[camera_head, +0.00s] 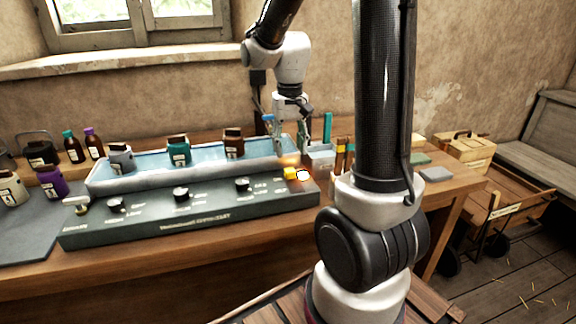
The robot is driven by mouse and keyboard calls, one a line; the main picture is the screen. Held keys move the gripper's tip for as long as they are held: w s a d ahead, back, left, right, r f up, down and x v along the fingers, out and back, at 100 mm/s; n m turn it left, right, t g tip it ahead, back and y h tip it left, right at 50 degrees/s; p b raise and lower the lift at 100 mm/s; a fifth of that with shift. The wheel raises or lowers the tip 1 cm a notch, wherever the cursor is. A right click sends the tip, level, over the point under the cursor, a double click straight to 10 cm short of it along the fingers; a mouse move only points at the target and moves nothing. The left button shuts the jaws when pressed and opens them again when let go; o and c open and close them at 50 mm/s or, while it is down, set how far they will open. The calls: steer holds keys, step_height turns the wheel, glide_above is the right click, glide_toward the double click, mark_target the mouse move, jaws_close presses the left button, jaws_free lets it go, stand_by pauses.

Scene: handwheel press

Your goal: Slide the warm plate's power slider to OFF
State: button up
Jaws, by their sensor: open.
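The warm plate (215,207) is a long dark panel with a pale blue tray behind it, on the wooden bench. A small yellow block (290,173), which looks like the power slider, sits at the panel's right end. A bright white-orange glow lies right beside it. The labels there are too small to read. My gripper (290,146) is open and points down, above and behind the yellow block in the picture. I see no contact between them. A cream-topped handle (76,203) stands at the panel's left end.
Several round black knobs, one being the middle knob (181,194), line the panel. Jars, such as the teal jar (178,152), stand in the tray. A pale box (320,160) and upright items stand right of my gripper. My arm hides part of the bench's right side.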

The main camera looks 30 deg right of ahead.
mark_target(290, 170)
step_height(290, 170, down, 7)
steer(key=shift+s+f, duration=0.1)
steer(key=shift+f, duration=0.1)
steer(key=shift+c, duration=0.4)
jaws_close()
